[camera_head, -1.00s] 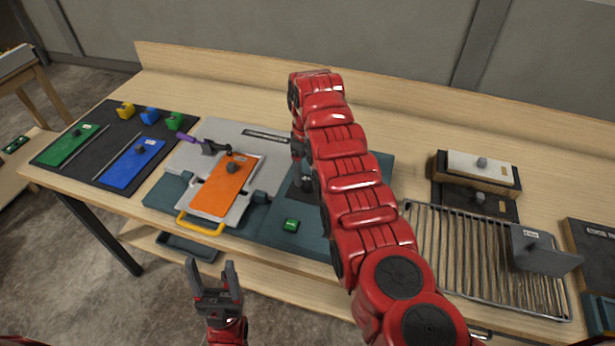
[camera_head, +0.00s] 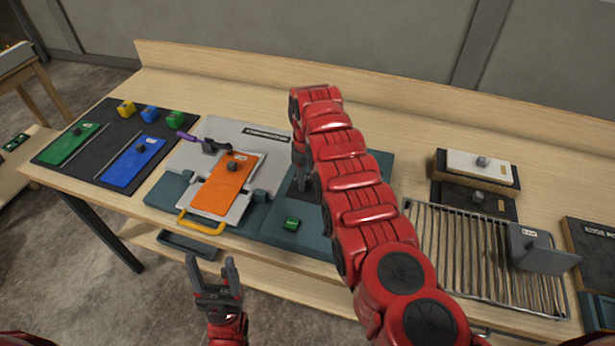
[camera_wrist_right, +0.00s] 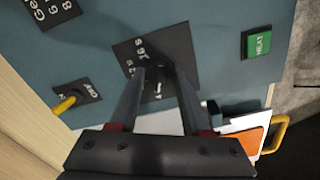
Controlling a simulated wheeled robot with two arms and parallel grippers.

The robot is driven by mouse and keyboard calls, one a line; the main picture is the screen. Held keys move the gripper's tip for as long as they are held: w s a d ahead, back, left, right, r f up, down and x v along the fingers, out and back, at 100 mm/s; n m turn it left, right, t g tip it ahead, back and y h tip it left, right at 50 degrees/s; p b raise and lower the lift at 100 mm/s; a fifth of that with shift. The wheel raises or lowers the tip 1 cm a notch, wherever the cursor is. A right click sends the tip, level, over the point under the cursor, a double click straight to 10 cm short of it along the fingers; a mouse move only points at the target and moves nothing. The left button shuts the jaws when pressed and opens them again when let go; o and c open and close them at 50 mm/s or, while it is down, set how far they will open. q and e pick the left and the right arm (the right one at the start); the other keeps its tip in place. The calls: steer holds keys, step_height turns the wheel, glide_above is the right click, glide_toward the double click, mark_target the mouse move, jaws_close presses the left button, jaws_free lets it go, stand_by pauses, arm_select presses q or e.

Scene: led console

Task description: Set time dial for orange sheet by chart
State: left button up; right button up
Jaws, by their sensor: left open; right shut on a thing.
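The orange sheet (camera_head: 225,184) lies on the grey press bed (camera_head: 252,137); its edge also shows in the right wrist view (camera_wrist_right: 252,139). My right gripper (camera_wrist_right: 157,84) is shut on the small time dial (camera_wrist_right: 157,88), which sits on a dark plate (camera_wrist_right: 180,50) with white numbers. The fingers hide part of the dial, so its setting is unclear. In the head view my right arm largely covers this spot. My left gripper (camera_head: 212,270) is open and empty before the bench.
A green button (camera_wrist_right: 257,43) and a yellow lever (camera_wrist_right: 65,104) are near the dial. A yellow handle (camera_head: 200,226) fronts the press. Blue (camera_head: 133,163) and green (camera_head: 70,143) sheets lie left. A wire rack (camera_head: 470,260) stands right.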

jaws_close()
steer(key=shift+w+f+m+b, duration=0.1)
steer(key=shift+f+m+b, duration=0.05)
steer(key=shift+m+b, duration=0.9)
steer(key=m+b, duration=0.4)
steer(key=shift+b, duration=0.4)
steer(key=shift+m+b, duration=0.85)
steer(key=shift+r+m+b, duration=0.2)
steer(key=shift+m+b, duration=0.15)
steer(key=shift+m, duration=0.15)
steer(key=shift+r, duration=0.1)
steer(key=o, duration=1.2)
jaws_free()
